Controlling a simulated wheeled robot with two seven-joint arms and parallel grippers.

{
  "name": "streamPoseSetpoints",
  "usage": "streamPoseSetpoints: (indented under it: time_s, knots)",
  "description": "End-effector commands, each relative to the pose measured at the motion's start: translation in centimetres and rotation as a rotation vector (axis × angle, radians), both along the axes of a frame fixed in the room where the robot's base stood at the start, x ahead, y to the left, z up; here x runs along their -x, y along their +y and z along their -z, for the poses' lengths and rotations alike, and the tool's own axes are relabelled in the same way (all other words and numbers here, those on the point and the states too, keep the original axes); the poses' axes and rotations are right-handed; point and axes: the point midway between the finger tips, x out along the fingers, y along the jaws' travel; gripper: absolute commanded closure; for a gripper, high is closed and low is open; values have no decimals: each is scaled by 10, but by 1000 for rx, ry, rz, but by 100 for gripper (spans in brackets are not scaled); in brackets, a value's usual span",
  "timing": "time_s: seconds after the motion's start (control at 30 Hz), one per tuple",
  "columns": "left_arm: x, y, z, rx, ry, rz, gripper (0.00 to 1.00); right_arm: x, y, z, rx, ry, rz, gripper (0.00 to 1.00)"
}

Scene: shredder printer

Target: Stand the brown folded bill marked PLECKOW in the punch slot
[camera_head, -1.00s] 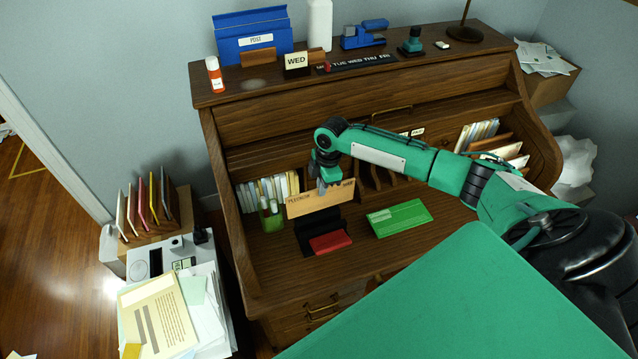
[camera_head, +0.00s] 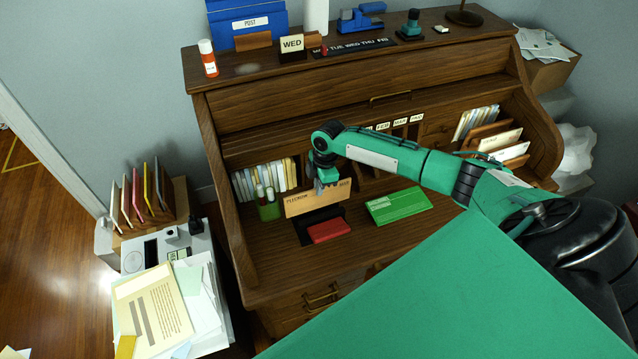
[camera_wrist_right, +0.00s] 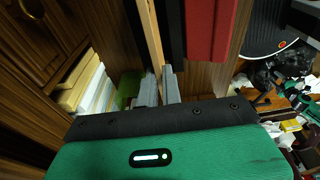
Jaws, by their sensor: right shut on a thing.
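The brown folded bill marked PLECKOW (camera_head: 303,203) stands upright, lettering facing me, at the back of the punch. My right gripper (camera_head: 322,187) is shut on its upper edge; in the right wrist view the grey fingertips (camera_wrist_right: 158,82) pinch the bill (camera_wrist_right: 150,32), seen edge-on. The punch has a black body (camera_head: 307,229) and a red front part (camera_head: 330,231); they also show in the right wrist view as the black body (camera_wrist_right: 171,28) and red part (camera_wrist_right: 210,28). I cannot tell whether the bill's lower edge is in the slot. My left gripper is not in view.
A green box (camera_head: 399,206) lies right of the punch. Pigeonholes with envelopes (camera_head: 265,178) line the desk's back. The desktop (camera_head: 365,245) in front is clear.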

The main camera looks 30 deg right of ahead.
Motion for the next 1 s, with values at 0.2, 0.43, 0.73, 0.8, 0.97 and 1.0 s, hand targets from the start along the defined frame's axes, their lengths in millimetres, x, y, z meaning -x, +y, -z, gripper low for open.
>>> streamPoseSetpoints:
  time_s: [0.2, 0.43, 0.73, 0.8, 0.97, 1.0]
  knots:
    - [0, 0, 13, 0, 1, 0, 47, 0, 0, 23, 0, 1, 1, 100]
    - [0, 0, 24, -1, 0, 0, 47, 0, 0, 42, 0, 0, 0, 100]
    - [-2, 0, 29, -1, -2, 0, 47, 0, 0, 52, 0, 0, 0, 100]
    - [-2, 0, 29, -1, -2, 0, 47, 0, 0, 53, 0, 0, 0, 100]
    - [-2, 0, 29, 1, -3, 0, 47, 0, 0, 52, 0, 0, 0, 100]
    - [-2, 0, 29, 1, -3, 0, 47, 0, 0, 52, 0, 0, 0, 100]
